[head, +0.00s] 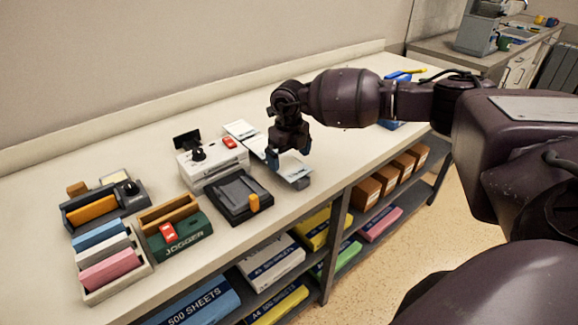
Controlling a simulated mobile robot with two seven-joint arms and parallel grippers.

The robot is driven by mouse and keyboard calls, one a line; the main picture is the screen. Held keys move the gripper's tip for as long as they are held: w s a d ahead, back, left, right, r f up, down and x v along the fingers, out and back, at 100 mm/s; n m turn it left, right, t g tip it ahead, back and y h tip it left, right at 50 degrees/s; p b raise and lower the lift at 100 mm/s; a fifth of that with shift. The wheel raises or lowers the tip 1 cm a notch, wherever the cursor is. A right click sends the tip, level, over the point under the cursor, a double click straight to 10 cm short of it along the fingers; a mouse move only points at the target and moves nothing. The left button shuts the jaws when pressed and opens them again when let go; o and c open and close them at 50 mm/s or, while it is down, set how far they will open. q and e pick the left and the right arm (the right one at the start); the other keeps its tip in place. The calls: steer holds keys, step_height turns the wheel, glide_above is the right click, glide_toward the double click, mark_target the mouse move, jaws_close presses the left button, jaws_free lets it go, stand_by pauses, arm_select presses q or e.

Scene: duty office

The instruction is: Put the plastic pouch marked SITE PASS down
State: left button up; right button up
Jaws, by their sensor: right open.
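My right gripper (288,155) is open, pointing down over the counter beside the white machine. A pale flat sheet (296,175), possibly the plastic pouch, lies on the counter just below and in front of the gripper. Its marking is too small to read, and the gripper hides part of it. I cannot tell whether the fingers touch it. My left gripper is not in view.
A white machine (213,168) stands left of the gripper, with a black trimmer (238,196) in front. A green jogger (182,240) and a tray of coloured cards (110,262) stand further left. The counter (330,150) is clear right of the sheet.

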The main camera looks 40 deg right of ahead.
mark_target(289, 166)
steer(key=shift+f, duration=0.85)
steer(key=shift+r, duration=0.1)
steer(key=c, duration=0.8)
step_height(289, 166, up, 20)
steer(key=shift+p, duration=0.3)
